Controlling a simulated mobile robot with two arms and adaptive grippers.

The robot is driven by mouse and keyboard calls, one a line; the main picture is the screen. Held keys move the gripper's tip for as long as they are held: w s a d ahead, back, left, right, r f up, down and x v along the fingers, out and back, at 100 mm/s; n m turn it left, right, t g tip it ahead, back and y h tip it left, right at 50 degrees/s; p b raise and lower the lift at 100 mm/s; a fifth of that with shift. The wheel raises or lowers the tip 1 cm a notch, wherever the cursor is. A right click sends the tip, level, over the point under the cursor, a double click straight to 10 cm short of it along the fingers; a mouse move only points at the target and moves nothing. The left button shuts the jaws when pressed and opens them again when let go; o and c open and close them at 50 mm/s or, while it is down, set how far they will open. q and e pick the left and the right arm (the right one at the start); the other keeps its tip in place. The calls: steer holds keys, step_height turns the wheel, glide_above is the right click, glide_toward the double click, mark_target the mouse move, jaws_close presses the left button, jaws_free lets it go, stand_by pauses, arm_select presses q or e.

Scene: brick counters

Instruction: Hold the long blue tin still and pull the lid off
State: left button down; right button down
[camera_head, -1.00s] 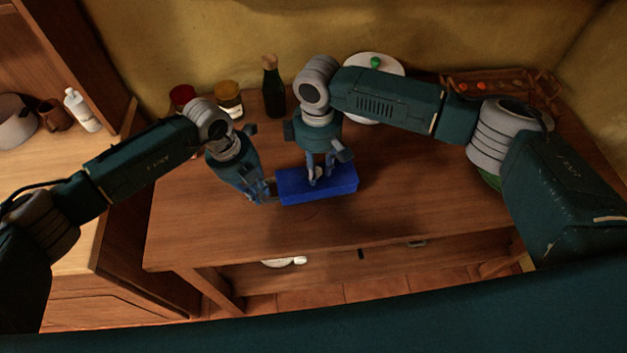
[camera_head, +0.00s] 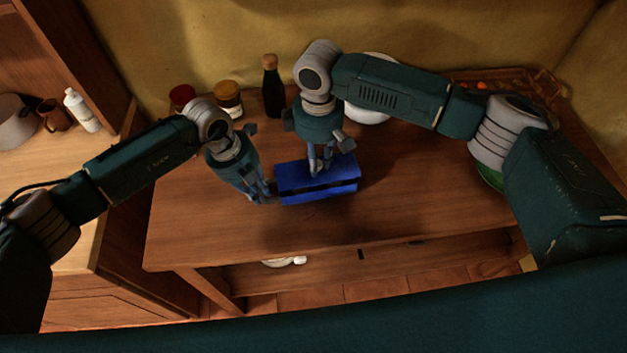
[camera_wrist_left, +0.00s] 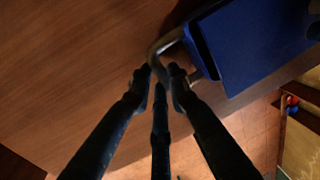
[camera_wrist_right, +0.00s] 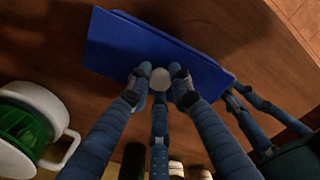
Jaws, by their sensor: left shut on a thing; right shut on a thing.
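The long blue tin (camera_head: 330,194) stands on the wooden table. Its blue lid (camera_head: 290,174) is raised above it, with a dark gap between them along the front. My left gripper (camera_head: 268,198) is at the tin's left end. In the left wrist view its fingers (camera_wrist_left: 160,72) are shut on the tin's curved metal handle (camera_wrist_left: 168,42). My right gripper (camera_head: 318,172) is above the lid. In the right wrist view its fingers (camera_wrist_right: 159,80) are shut on the lid's pale round knob (camera_wrist_right: 159,77). The tin's inside is too dark to make out.
A red-lidded jar (camera_head: 181,96), a yellow-lidded jar (camera_head: 229,97) and a dark bottle (camera_head: 272,92) stand at the back left. A white pot (camera_head: 366,110) is partly behind my right arm. A wooden tray (camera_head: 520,82) is at the back right. The table's front is clear.

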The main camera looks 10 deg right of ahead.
arm_select(q)
steer(key=c, duration=1.6)
jaws_free()
steer(key=shift+o, duration=0.2)
step_height(320, 180, up, 12)
steer(key=a, duration=0.2)
steer(key=shift+a+f, duration=0.15)
steer(key=shift+a, duration=0.05)
steer(key=shift+s, duration=0.15)
